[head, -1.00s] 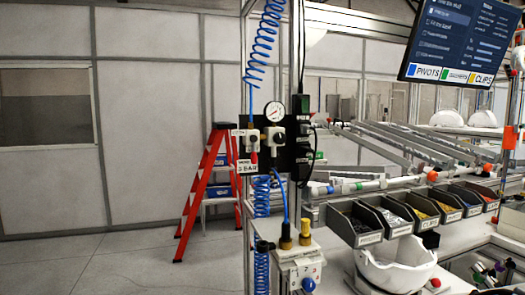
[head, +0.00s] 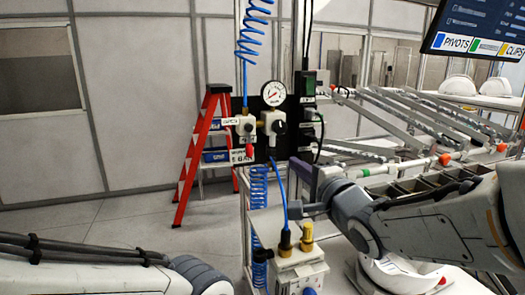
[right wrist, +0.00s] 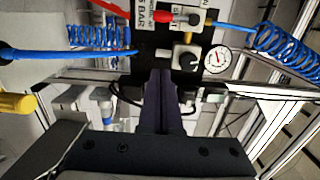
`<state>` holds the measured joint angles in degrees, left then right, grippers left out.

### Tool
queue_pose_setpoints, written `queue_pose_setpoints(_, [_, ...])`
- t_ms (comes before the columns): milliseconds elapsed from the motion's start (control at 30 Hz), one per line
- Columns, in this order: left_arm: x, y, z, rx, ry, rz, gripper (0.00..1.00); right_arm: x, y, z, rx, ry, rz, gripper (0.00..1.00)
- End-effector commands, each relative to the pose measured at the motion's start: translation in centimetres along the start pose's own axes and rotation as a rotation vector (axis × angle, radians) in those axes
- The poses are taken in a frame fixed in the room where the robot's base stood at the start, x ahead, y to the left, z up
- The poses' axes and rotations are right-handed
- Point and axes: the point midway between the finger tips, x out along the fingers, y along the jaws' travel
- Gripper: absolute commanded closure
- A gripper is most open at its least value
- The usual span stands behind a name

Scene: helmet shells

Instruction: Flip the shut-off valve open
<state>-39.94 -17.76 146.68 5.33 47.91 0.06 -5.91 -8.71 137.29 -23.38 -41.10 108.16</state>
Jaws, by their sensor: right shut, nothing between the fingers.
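The shut-off valve (head: 246,126) is a pale block with a red lever (head: 249,149) hanging below it, on the left of the dark panel. In the right wrist view the red lever (right wrist: 165,17) shows near the top edge, beside the black knob. My right gripper (head: 303,170) comes in from the right, below and to the right of the valve and apart from it. Its dark fingers (right wrist: 160,75) are shut together and empty. My left arm shows at the lower left, but its gripper is out of view.
A pressure gauge (head: 273,93) and a regulator knob (head: 279,127) sit just right of the valve. Blue coiled hoses (head: 252,45) hang above and below. A brass fitting (head: 306,232) stands lower down. A red stepladder (head: 200,150) stands behind on the left.

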Motion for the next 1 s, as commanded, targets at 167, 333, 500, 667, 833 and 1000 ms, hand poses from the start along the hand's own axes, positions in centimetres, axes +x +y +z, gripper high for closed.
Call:
queue_pose_setpoints(167, [-0.3,0.0,0.0,0.0,0.0,0.0,1.0,0.7,-0.1,-0.1,0.0,0.0,0.002,1.0])
queue_pose_setpoints(333, [-1.2,0.1,-0.1,0.0,0.0,0.0,1.0,3.2,-0.1,-0.1,0.0,0.001,0.005,1.0])
queue_pose_setpoints(500, [-2.5,0.2,-0.1,-0.001,0.0,0.0,1.0,6.6,-0.2,-0.2,0.0,0.002,0.005,1.0])
queue_pose_setpoints(667, [-3.8,0.3,-0.2,-0.002,0.0,0.0,1.0,9.7,-0.2,-0.2,0.0,0.003,0.005,1.0])
queue_pose_setpoints(833, [-5.1,0.4,-0.3,-0.002,0.0,0.0,1.0,10.5,-0.2,2.2,0.0,0.0,0.005,1.0])
queue_pose_setpoints(1000, [-5.7,0.4,-0.3,0.0,0.0,0.0,1.0,10.8,-0.1,3.4,-0.001,0.003,0.002,1.0])
